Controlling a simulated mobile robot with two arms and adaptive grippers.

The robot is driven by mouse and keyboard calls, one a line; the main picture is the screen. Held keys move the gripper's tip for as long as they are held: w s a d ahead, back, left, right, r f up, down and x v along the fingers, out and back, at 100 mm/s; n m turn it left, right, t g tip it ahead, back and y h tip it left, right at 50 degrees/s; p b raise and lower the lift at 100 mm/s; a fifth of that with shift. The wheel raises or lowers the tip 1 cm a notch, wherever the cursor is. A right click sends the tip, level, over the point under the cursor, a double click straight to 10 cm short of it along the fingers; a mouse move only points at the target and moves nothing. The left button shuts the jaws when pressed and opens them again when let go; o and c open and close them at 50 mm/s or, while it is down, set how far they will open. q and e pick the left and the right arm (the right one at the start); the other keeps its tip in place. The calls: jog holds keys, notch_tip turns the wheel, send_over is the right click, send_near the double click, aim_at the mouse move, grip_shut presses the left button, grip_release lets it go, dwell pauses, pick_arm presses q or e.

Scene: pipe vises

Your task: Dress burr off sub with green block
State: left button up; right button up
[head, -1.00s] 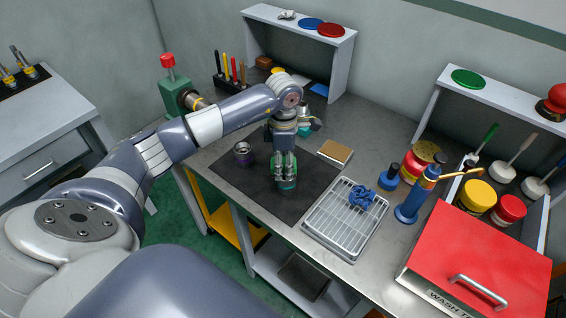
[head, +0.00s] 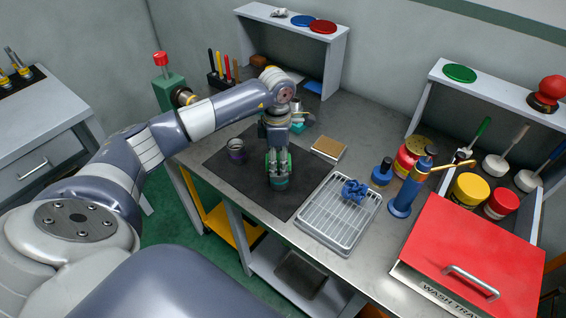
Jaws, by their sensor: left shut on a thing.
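My left gripper (head: 279,172) points down over the dark mat (head: 225,172) and is shut on a short teal-banded cylindrical piece (head: 280,184), seemingly a sub. Its fingers hide most of the piece, and I cannot tell whether it touches the mat. Green patches show beside the fingers; I cannot tell whether they are a green block or finger parts. A metal sub with a purple band (head: 236,151) stands upright on the mat, left of the gripper. Another teal-based item (head: 297,127) is partly hidden behind my wrist. No burr can be made out. My right gripper is out of view.
A tan-topped block (head: 328,148) lies right of the mat. A blue torch-like bottle (head: 408,190) and a red-lidded wash tray (head: 470,245) stand further right. A green vise (head: 168,92) is at the left edge.

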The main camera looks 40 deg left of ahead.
pick_arm(q)
jog(key=shift+w+a+r, duration=0.1)
jog(key=shift+a+r, duration=0.1)
jog(key=shift+a, duration=0.8)
jog(key=shift+a+r+p, duration=0.1)
jog(key=shift+r+p, duration=0.35)
jog(key=shift+r, duration=0.7)
jog(key=r, duration=0.1)
jog(key=d+r+p, duration=0.1)
jog(key=shift+r+p, duration=0.3)
jog(key=shift+r, duration=0.35)
jog(key=shift+a+r+p, duration=0.2)
jog(key=shift+r+p, duration=0.4)
jog(key=shift+r, duration=0.35)
jog(key=shift+d+r, duration=0.15)
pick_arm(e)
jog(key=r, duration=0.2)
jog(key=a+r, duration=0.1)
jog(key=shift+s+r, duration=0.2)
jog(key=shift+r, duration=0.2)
